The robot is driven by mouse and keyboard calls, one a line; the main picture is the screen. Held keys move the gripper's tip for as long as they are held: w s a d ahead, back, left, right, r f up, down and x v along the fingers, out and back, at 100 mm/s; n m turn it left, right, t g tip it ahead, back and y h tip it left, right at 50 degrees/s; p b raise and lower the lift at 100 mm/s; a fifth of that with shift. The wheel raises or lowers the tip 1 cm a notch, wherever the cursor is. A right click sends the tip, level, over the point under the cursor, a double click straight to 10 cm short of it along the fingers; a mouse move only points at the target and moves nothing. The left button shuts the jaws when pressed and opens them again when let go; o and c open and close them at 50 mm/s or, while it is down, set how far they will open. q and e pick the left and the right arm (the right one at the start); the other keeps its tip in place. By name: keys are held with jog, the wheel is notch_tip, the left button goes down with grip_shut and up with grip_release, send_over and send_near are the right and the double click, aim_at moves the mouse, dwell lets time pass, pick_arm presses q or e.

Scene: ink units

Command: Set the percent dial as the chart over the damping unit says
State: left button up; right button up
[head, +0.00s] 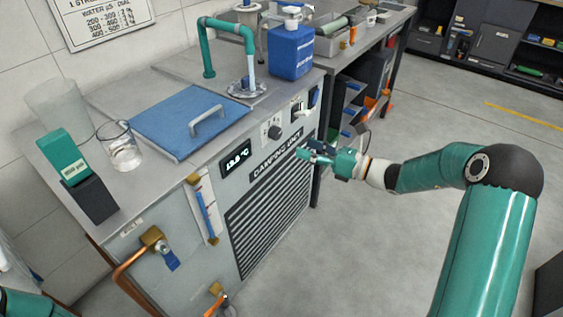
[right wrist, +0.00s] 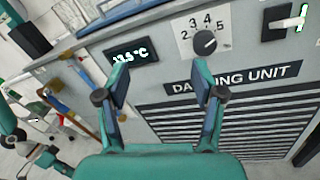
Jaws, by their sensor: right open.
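The dial (head: 274,132) is a dark round knob on a white plate on the damping unit's front (head: 230,195). In the right wrist view the dial (right wrist: 205,42) has numerals 2, 3, 4 and 5 around it; its exact setting is hard to tell. The chart (head: 102,20) on the wall is cut off by the top edge; I read "WATER µS", "DIAL" and ranges from 200 to 500, but the settings are unclear. My right gripper (head: 305,156) is open and empty before the "DAMPING UNIT" label, below and right of the dial. It also shows in the wrist view (right wrist: 160,72).
A temperature display (head: 237,157) sits left of the dial, a dark switch (head: 297,110) right of it. On top stand a blue lid (head: 180,122), a glass beaker (head: 121,150), a teal handheld meter (head: 66,165) and a blue canister (head: 291,52).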

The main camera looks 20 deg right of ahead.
jog(key=t+h+b, duration=0.1)
jog(key=h+b, duration=0.1)
jog(key=b, duration=0.2)
send_near(279, 136)
jog(key=shift+m, duration=0.4)
jog(key=b+x, duration=0.1)
jog(key=x, duration=0.8)
jog(key=shift+a+r, duration=0.1)
jog(key=shift+r, duration=0.05)
pick_arm(q)
notch_tip(279, 136, down, 8)
jog(key=shift+r, duration=0.25)
